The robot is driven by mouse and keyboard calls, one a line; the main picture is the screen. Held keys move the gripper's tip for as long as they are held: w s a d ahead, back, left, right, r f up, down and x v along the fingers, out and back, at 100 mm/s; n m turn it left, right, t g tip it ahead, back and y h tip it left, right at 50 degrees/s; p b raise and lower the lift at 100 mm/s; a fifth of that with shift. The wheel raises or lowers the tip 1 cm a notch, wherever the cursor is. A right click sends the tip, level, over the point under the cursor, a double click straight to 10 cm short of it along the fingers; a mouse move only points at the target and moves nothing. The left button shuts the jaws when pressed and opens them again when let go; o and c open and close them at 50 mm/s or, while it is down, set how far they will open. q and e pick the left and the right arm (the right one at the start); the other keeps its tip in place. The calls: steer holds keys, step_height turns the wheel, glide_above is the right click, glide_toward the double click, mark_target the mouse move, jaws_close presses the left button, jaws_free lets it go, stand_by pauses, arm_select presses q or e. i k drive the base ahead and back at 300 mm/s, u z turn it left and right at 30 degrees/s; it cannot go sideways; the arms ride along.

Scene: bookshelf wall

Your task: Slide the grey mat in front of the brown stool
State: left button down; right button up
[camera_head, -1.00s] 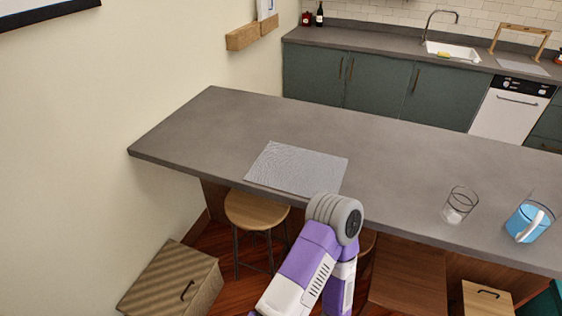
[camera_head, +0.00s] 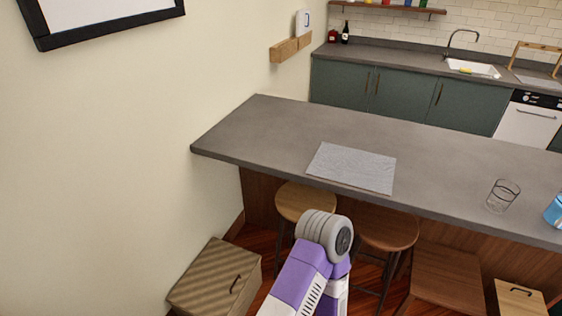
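The light grey mat (camera_head: 352,167) lies flat on the dark grey counter (camera_head: 450,176), along its near edge. The brown stool (camera_head: 388,228) stands under that edge, below the mat's right end and to its right; my arm covers its left side. A lighter wooden stool (camera_head: 305,199) stands to its left, below the mat's left part. One of my arms, purple and white with a grey rounded joint, rises from the bottom centre below the mat, apart from it. Neither gripper's fingers show.
A glass (camera_head: 502,196) and a blue jug (camera_head: 554,211) stand at the counter's right. The counter around the mat is clear. A striped box (camera_head: 214,277) sits on the floor at left. A brown wooden seat or box (camera_head: 449,277) and a pale wooden box (camera_head: 520,297) stand at lower right.

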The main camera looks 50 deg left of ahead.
mark_target(362, 170)
steer(key=u, duration=1.55)
